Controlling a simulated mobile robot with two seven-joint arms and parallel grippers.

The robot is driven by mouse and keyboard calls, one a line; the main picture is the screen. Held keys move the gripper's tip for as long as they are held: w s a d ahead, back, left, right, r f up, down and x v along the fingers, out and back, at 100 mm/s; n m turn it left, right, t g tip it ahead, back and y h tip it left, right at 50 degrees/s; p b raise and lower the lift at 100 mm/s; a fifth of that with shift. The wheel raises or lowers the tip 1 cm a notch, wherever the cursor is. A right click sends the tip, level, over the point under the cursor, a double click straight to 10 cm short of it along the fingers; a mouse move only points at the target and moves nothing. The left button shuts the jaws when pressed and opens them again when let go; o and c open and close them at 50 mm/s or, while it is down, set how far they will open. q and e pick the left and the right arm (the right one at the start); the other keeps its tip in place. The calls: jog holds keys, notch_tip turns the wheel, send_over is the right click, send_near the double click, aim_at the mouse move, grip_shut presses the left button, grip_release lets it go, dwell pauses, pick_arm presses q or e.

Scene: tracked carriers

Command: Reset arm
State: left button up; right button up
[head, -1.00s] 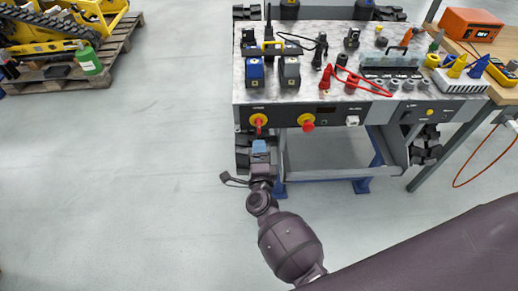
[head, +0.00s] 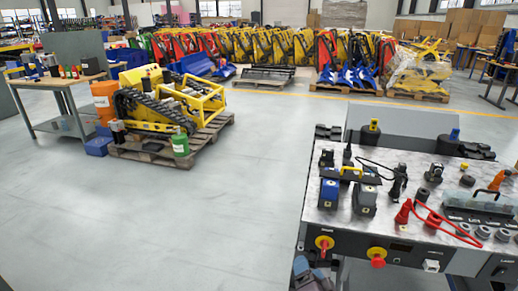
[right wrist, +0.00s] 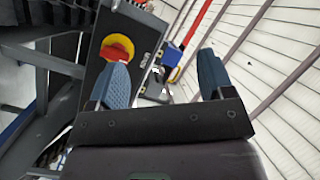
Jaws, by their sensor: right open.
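My right gripper (head: 308,272) shows at the bottom edge of the head view, below and slightly left of a red rotary switch on a yellow disc (head: 323,243). In the right wrist view the two blue fingers of this gripper (right wrist: 165,79) stand wide apart with nothing between them. The red switch (right wrist: 117,48) shows beyond the left finger, apart from it as far as I can tell. My left gripper is not in view.
A red knob on a yellow disc (head: 377,257) is right of the switch. A pallet (head: 150,152) with a yellow tracked machine (head: 165,105) stands left. The floor between is clear.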

jog(key=s+d+f+n+g, duration=0.1)
jog(key=s+d+n+g, duration=0.1)
jog(key=s, duration=0.7)
jog(key=s+d+f+n+g+h+p, duration=0.1)
jog(key=s+d+f+n+g, duration=0.1)
jog(key=s+d+n, duration=0.3)
jog(key=s+d+f+n+g+p, duration=0.1)
jog(key=s+d, duration=0.6)
jog(key=s, duration=0.7)
jog(key=n+g, duration=0.1)
jog(key=n, duration=0.1)
jog(key=shift+f+n+g+h, duration=0.2)
jog(key=shift+n+g+h, duration=0.1)
